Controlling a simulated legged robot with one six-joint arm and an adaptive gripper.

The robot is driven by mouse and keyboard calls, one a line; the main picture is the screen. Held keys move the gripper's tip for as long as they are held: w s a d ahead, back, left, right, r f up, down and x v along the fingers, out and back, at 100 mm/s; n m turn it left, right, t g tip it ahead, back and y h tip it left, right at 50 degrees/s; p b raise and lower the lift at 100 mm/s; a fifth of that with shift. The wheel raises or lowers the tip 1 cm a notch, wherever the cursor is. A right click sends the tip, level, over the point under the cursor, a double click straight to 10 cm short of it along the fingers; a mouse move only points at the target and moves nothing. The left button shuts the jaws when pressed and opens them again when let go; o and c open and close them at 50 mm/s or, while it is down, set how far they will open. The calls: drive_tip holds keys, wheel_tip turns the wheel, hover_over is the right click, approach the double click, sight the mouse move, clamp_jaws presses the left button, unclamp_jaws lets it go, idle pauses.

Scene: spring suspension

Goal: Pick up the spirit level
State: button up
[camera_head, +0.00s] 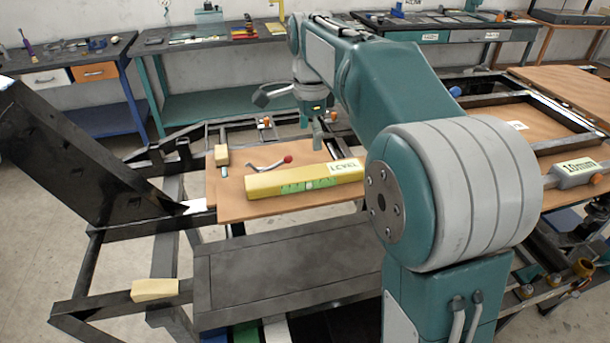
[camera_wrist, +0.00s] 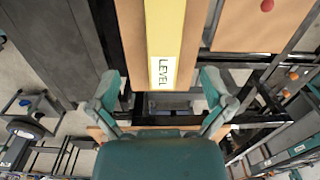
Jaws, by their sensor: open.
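The spirit level (camera_head: 290,182) is a long yellow bar with a green vial in its side and a "LEVEL" label at its right end. It lies on an orange-brown board (camera_head: 240,208). In the wrist view, the spirit level (camera_wrist: 165,28) enters from the top, with its labelled end pointing toward my gripper (camera_wrist: 160,80). My gripper is open and empty, its two fingers spread to either side of the line of the bar. In the head view, my gripper (camera_head: 292,118) hangs above and behind the level, apart from it. My arm hides part of the board's right side.
A lever with a red knob (camera_head: 288,159) lies behind the level. A yellow block (camera_head: 221,155) stands on a rod at left. Dark metal frame bars (camera_head: 270,238) surround the board. Another board (camera_head: 500,125) lies at right. Benches with tools line the wall.

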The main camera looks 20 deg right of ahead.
sight(306, 173)
drive_tip(key=shift+w+a+f, duration=0.1)
drive_tip(key=shift+w+f, duration=0.1)
drive_tip(key=shift+w, duration=0.15)
drive_tip(key=shift+a+f+m, duration=0.1)
drive_tip(key=shift+f+m, duration=0.15)
drive_tip(key=shift+m, duration=0.05)
wheel_tip(306, 173, down, 5)
drive_tip(key=shift+f, duration=0.15)
drive_tip(key=f, duration=0.5)
drive_tip(key=shift+w+a, duration=0.1)
drive_tip(key=shift+a, duration=0.1)
drive_tip(key=shift+d, duration=0.1)
drive_tip(key=c, duration=1.2)
